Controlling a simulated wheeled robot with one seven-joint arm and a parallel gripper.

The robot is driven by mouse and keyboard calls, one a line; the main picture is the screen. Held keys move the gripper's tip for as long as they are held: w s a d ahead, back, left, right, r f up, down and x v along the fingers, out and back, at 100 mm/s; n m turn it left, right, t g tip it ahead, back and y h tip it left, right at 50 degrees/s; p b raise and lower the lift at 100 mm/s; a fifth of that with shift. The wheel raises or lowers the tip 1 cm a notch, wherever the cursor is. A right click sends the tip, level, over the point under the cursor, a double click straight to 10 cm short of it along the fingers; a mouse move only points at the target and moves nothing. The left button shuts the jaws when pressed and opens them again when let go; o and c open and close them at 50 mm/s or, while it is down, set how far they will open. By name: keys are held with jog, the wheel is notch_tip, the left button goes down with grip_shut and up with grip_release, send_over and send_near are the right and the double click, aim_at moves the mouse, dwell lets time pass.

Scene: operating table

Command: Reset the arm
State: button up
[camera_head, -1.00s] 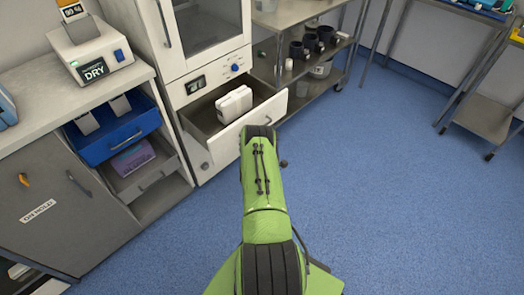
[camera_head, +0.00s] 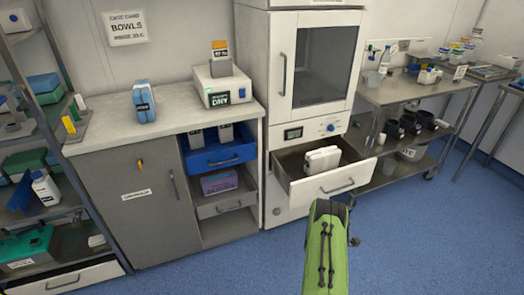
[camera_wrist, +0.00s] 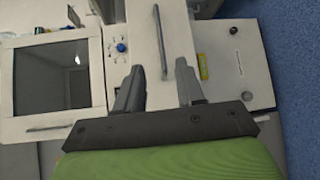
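My green arm (camera_head: 326,250) reaches up from the bottom of the head view toward the white cabinet, and its gripper is hidden there behind the arm. In the wrist view, my gripper (camera_wrist: 158,85) shows two dark fingers set well apart, with nothing held between them. The drawer front (camera_wrist: 142,50) with its long handle (camera_wrist: 158,42) lies beyond the fingers. I cannot tell from this view whether a finger touches the handle.
The white cabinet's lower drawer (camera_head: 335,181) is pulled out with a white item (camera_head: 321,160) inside. A blue drawer (camera_head: 217,155) is also out to the left. A metal cart (camera_head: 415,95) stands right. Blue floor is open at right.

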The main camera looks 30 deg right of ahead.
jog(key=w+a+r+m+y, duration=0.1)
jog(key=w+a+r+m, duration=0.15)
jog(key=w+r, duration=0.4)
jog(key=w+a+r+m+y, duration=0.1)
jog(key=w+a+r+m, duration=0.15)
jog(key=r, duration=0.65)
jog(key=a+r+m+y, duration=0.2)
jog(key=a+r+y, duration=0.2)
jog(key=a+r, duration=0.95)
jog(key=s+a+r+m+y, duration=0.1)
jog(key=s+a+r+y, duration=0.2)
jog(key=a, duration=0.5)
jog(key=s+a+r+y, duration=0.1)
jog(key=s+a+r, duration=0.2)
jog(key=s+a, duration=0.35)
jog(key=s+a+g+y, duration=0.3)
jog(key=s+a+y, duration=0.1)
jog(key=s+a, duration=1.25)
notch_tip(320, 180, up, 16)
jog(key=s+d+p, duration=0.1)
jog(key=p, duration=1.5)
jog(key=shift+d, duration=0.25)
